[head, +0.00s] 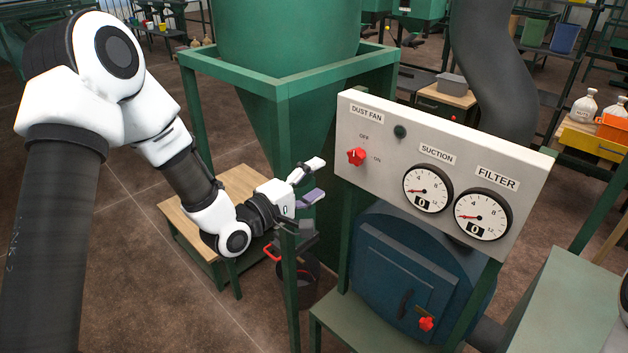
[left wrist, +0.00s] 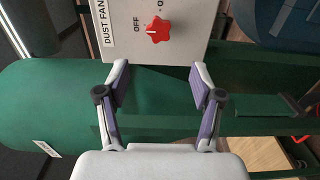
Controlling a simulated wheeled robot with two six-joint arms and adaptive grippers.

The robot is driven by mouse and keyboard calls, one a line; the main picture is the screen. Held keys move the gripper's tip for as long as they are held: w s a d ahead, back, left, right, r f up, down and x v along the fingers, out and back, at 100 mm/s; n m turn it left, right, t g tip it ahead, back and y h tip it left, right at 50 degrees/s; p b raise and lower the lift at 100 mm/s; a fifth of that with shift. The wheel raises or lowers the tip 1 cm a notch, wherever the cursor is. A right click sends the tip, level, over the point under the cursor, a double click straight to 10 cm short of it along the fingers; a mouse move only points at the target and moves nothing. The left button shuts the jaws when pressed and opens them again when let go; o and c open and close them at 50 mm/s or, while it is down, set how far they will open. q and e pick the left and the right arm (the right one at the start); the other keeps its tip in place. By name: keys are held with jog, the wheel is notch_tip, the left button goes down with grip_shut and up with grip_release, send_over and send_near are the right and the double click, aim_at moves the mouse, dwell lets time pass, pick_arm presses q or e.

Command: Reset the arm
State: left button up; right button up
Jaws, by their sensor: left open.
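My left arm comes in from the left in the head view. Its gripper (head: 316,181) is open and empty, held in front of the green hopper frame, left of and below the dust fan panel (head: 345,130). In the left wrist view the two fingers of the left gripper (left wrist: 160,88) are apart with nothing between them. The panel (left wrist: 190,40) lies just beyond the fingertips, with its red knob (left wrist: 158,30). The red knob (head: 357,156) in the head view sits between the OFF and ON labels. My right gripper is not in view.
A green hopper (head: 285,40) stands in a green frame behind my left gripper. A wooden bench (head: 245,185) and a dark bucket (head: 318,285) are below. The suction gauge (head: 427,189) and filter gauge (head: 482,215) read 0. A blue drum (head: 385,255) sits under the panel.

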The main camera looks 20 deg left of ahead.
pick_arm(q)
jog(key=s+d+f+g+y, duration=0.1)
jog(key=s+f+g, duration=0.25)
jog(key=f, duration=0.55)
jog(key=s+d+f+m+g+b, duration=0.15)
jog(key=s+f, duration=0.25)
jog(key=f, duration=0.5)
jog(key=s+d+f+g+y, duration=0.1)
jog(key=s+d+f+g, duration=0.2)
jog(key=f, duration=0.6)
jog(key=s+a+f+m+g+y, duration=0.2)
jog(key=s+f+m+g, duration=0.2)
jog(key=s, duration=0.7)
jog(key=s+a+f+m+g+y, duration=0.2)
jog(key=s+f+m+g, duration=0.3)
jog(key=s, duration=0.7)
notch_tip(320, 180, down, 3)
jog(key=a+m, duration=0.1)
jog(key=m, duration=0.2)
jog(key=shift+s+a+r, duration=0.15)
jog(key=shift+s+a, duration=0.05)
jog(key=shift+c, duration=0.3)
